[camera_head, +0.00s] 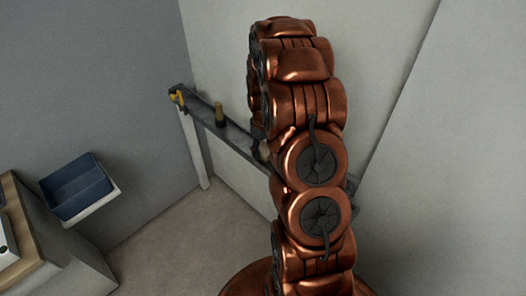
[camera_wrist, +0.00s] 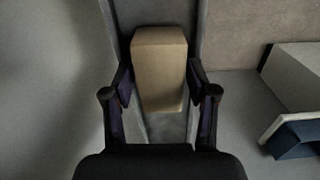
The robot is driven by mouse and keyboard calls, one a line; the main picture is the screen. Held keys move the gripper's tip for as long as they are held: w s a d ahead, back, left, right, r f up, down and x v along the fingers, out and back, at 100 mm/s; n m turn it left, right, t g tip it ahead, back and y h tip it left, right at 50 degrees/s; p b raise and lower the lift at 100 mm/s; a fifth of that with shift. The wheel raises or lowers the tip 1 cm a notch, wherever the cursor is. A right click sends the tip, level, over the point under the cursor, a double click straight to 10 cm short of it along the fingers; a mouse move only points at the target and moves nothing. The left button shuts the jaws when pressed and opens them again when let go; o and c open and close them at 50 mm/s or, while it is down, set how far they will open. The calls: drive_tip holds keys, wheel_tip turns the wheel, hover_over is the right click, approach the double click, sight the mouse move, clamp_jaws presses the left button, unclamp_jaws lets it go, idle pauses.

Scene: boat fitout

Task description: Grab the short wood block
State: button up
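A short tan wood block (camera_wrist: 160,72) stands on a narrow grey shelf in the wrist view. My gripper (camera_wrist: 160,88) is open, with one dark finger on the left of the block and one on the right. The fingers are close to its sides, and I cannot tell whether either touches. In the head view my copper-coloured arm covers most of the area around the gripper. A small brownish piece (camera_head: 265,150) shows at the arm's left edge; I cannot tell whether it is the block.
The narrow grey shelf (camera_head: 233,136) runs along the wall. A yellow-and-dark item (camera_head: 178,98) and a small olive-brown upright item (camera_head: 219,114) stand on it. A blue bin (camera_head: 76,190) and a wood-topped counter (camera_head: 22,230) are at left. Floor between is clear.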

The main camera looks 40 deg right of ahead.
sight(263, 147)
drive_tip(key=c, duration=0.8)
drive_tip(key=shift+r, duration=0.15)
drive_tip(key=shift+r+b, duration=0.9)
drive_tip(key=shift+r, duration=0.75)
drive_tip(key=s+a+b, duration=0.1)
drive_tip(key=s+a, duration=0.2)
drive_tip(key=a, duration=0.1)
drive_tip(key=s+a+r+b, duration=0.1)
drive_tip(key=s+a, duration=0.2)
drive_tip(key=s, duration=0.1)
drive_tip(key=s+a+b, duration=0.1)
drive_tip(key=s+a, duration=0.3)
drive_tip(key=shift+a+r+b, duration=0.25)
drive_tip(key=shift+a+b, duration=0.05)
drive_tip(key=shift+a, duration=0.05)
